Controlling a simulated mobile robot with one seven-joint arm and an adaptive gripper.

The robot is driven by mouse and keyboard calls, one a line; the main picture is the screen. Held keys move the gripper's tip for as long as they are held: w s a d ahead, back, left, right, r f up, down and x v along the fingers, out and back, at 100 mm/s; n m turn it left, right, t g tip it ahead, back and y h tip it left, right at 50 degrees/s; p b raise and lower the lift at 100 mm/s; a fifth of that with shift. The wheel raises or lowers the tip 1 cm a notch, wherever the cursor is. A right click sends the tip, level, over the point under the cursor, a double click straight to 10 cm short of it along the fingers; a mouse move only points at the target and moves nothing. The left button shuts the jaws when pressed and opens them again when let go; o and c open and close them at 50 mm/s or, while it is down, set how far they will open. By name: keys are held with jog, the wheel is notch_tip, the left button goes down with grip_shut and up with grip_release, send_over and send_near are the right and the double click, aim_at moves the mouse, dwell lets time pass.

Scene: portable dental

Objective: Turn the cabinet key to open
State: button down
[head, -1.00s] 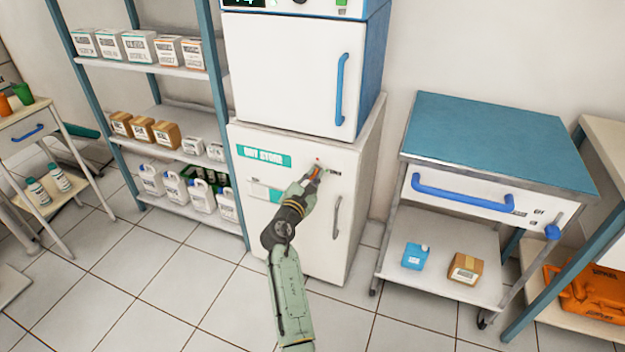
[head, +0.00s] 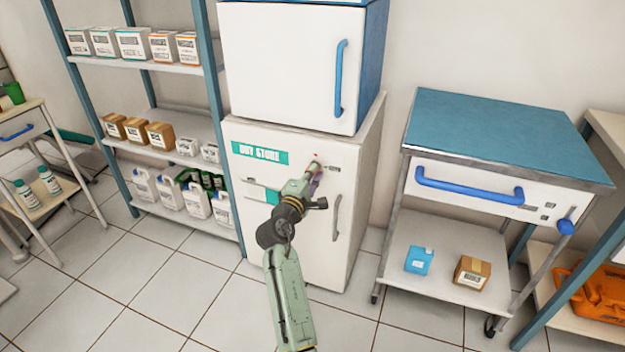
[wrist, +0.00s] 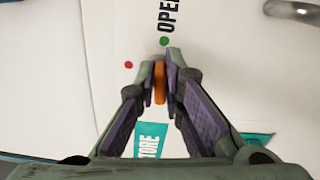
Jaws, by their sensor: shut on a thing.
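The white cabinet (head: 312,255) with a teal "DRY STORE" label stands on the floor below a white and blue unit. My gripper (head: 314,174) is at the upper part of its door. In the wrist view, my gripper (wrist: 160,82) is shut on the orange key (wrist: 159,84), held between the fingertips. The key's orange grip runs nearly upright in that picture, below a green dot (wrist: 164,42) by the word "OPEN". A red dot (wrist: 128,65) lies to its left. The keyhole is hidden by the fingers and key. The cabinet door looks shut.
The cabinet door has a grey handle (head: 336,217) right of my arm. A shelf rack (head: 226,120) with boxes and bottles stands close at left. A teal-topped cart (head: 500,135) stands at right. Tiled floor in front is clear.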

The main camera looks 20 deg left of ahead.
jog(key=shift+f+m+b, duration=0.1)
jog(key=shift+m+b, duration=0.3)
jog(key=shift+m, duration=0.3)
jog(key=c, duration=1.7)
grip_release()
